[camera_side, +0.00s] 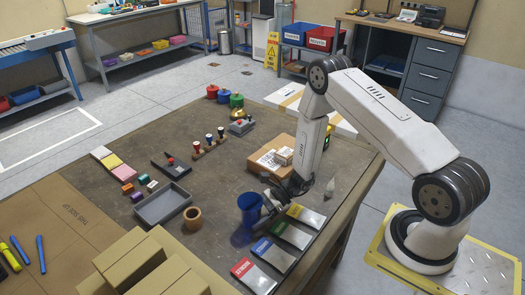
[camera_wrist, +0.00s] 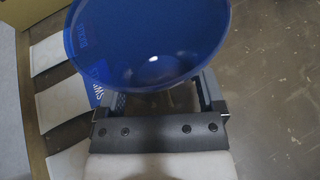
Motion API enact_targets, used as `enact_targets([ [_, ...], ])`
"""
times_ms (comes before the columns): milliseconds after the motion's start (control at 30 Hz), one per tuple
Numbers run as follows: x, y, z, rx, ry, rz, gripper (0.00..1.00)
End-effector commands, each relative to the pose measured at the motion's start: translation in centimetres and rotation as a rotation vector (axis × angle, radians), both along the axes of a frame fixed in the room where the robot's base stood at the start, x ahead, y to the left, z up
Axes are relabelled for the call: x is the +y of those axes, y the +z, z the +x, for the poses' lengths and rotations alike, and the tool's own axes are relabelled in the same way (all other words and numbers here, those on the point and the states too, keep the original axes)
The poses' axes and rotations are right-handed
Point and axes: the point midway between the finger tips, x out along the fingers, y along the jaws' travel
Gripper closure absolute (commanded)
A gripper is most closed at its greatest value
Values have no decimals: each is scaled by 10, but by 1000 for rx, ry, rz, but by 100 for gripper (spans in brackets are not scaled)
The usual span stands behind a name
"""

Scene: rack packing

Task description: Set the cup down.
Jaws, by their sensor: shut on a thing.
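A blue cup (camera_side: 250,203) is between the fingers of my gripper (camera_side: 268,206), near the front right of the brown work table. In the wrist view, the cup (camera_wrist: 148,45) fills the top middle with its open mouth facing the camera. My gripper (camera_wrist: 160,98) is shut on it, one finger on each side. The cup looks roughly upright; I cannot tell whether its base touches the table. The cup's lower part is hidden in the wrist view.
Several cards with coloured ends (camera_side: 291,234) lie right of and in front of the cup. A small brown pot (camera_side: 193,218) and a grey tray (camera_side: 162,204) are to its left. A cardboard box (camera_side: 268,161) stands behind. The table between the tray and box is clear.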

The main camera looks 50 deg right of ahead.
Motion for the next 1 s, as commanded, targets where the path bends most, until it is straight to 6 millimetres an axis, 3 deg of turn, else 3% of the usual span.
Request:
enact_targets([
  [200, 0, -18, 0, 0, 0, 0, 70],
  [700, 0, -23, 0, -1, 0, 0, 70],
  [733, 0, -23, 0, 0, 0, -1, 10],
  [767, 0, -23, 0, 0, 0, -1, 0],
  [1000, 0, -23, 0, 0, 0, -1, 0],
])
